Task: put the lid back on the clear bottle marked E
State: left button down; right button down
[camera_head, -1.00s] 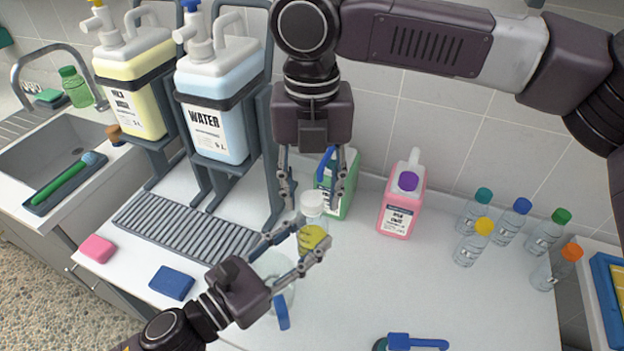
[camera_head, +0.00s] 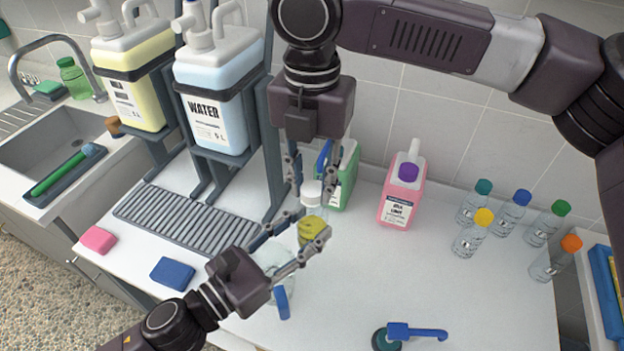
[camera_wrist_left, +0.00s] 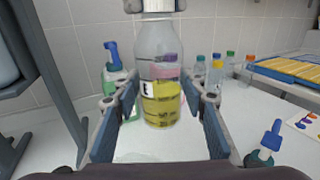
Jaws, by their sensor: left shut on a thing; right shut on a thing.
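The clear bottle marked E (camera_wrist_left: 160,65) stands upright with yellow liquid in its lower part; it also shows in the head view (camera_head: 312,228). My left gripper (camera_head: 308,234) is shut around the bottle's body, one finger on each side. The white lid (camera_head: 311,188) sits at the bottle's mouth, and its lower edge shows at the top of the left wrist view (camera_wrist_left: 156,5). My right gripper (camera_head: 313,196) points down from above and is shut on the lid. How far the lid is screwed on cannot be told.
A green container (camera_head: 343,172) stands close behind the right gripper, with a pink jug (camera_head: 402,195) to its right. Several small capped bottles (camera_head: 505,222) stand further right. The counter between is clear.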

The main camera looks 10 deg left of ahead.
jog(key=m, duration=1.5)
jog(key=shift+m, duration=0.4)
jog(key=m, duration=0.4)
jog(key=shift+m, duration=0.4)
jog(key=m, duration=0.9)
jog(key=shift+f, duration=0.1)
jog(key=m, duration=0.4)
jog(key=shift+m, duration=0.3)
jog(key=c, duration=1.6)
grip_release()
